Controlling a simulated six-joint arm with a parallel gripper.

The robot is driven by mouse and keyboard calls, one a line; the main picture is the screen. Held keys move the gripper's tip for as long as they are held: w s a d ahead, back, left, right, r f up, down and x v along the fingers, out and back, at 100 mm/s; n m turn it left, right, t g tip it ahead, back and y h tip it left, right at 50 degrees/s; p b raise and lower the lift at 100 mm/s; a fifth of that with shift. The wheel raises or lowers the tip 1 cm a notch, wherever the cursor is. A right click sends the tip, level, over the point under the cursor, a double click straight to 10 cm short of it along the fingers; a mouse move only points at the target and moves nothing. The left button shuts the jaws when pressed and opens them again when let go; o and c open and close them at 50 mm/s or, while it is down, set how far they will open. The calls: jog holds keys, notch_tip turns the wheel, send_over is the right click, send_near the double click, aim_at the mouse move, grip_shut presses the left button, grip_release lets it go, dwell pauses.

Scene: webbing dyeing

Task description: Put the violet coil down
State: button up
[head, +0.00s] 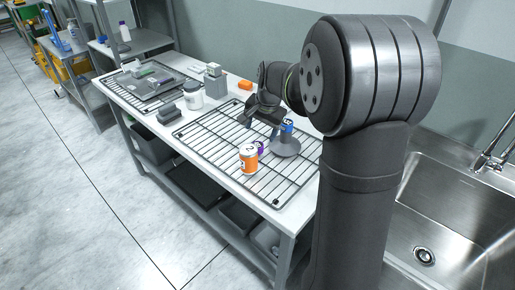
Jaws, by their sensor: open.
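The violet coil (259,147) shows as a small purple patch on the wire rack, partly hidden behind the orange can (248,160). My gripper (265,122) is open, above the rack and a little behind the coil. It looks apart from the coil, but the gap is too small to judge. Whether the coil lies flat on the rack cannot be told.
A blue can (287,127) and a grey round piece (286,147) stand just right of the coil. The wire rack (215,140) has free room at its left and front. A white jar (193,95), grey blocks (168,113) and a second rack with a tray (155,84) are farther left.

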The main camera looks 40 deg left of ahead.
jog(key=w+d+r+m+y, duration=0.1)
jog(key=w+d+m+y, duration=0.15)
jog(key=m, duration=0.45)
jog(key=w+d+r+m+g+y, duration=0.1)
jog(key=d+m+y, duration=0.3)
jog(key=m, duration=0.3)
jog(key=w+d+r+m+y, duration=0.1)
jog(key=w+d+m+y, duration=0.2)
jog(key=m, duration=0.4)
jog(key=shift+y, duration=0.35)
jog(key=f, duration=0.3)
jog(key=s+f, duration=0.1)
jog(key=f, duration=0.7)
jog(key=shift+s+a+f, duration=0.15)
jog(key=shift+a, duration=0.2)
jog(key=shift+a+f, duration=0.2)
jog(key=shift+f, duration=0.1)
send_near(259, 145)
jog(key=x, duration=0.5)
jog(key=shift+s+a+f, duration=0.1)
jog(key=shift+s+f, duration=0.2)
jog(key=shift+f, duration=0.1)
jog(key=shift+w+r+x, duration=0.1)
jog(key=shift+x, duration=1.45)
jog(key=shift+w+r+x, duration=0.1)
jog(key=shift+w+x, duration=0.05)
jog(key=shift+x, duration=1.35)
jog(key=shift+a, duration=0.1)
